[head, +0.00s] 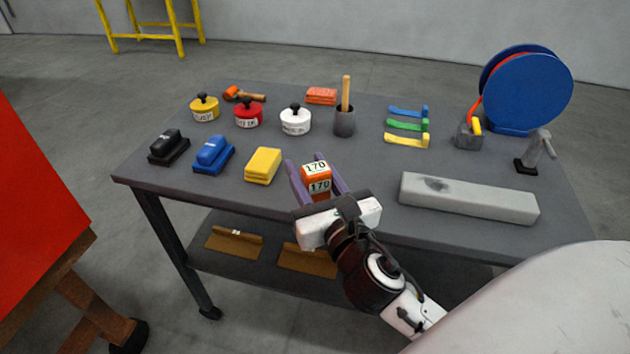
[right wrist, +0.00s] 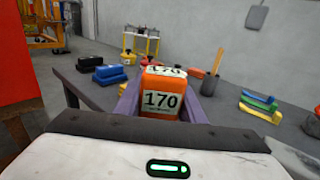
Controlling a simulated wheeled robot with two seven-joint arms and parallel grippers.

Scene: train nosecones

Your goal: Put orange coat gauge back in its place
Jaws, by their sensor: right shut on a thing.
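The orange coat gauge (head: 317,180) is a small orange block with white labels reading 170. My right gripper (head: 318,178) is shut on it, with a purple finger on each side, near the front edge of the grey table (head: 370,172). In the right wrist view the gauge (right wrist: 160,97) sits between the fingers of the gripper (right wrist: 160,105), its label facing the camera. I cannot tell whether its underside touches the table. My left gripper is not in view.
A yellow block (head: 263,165) lies left of the gripper, and a long grey block (head: 468,197) lies right. Behind stand a white pot (head: 295,120), a red pot (head: 248,114), a dark cup (head: 344,122) and coloured strips (head: 407,125). A blue reel (head: 527,88) stands back right.

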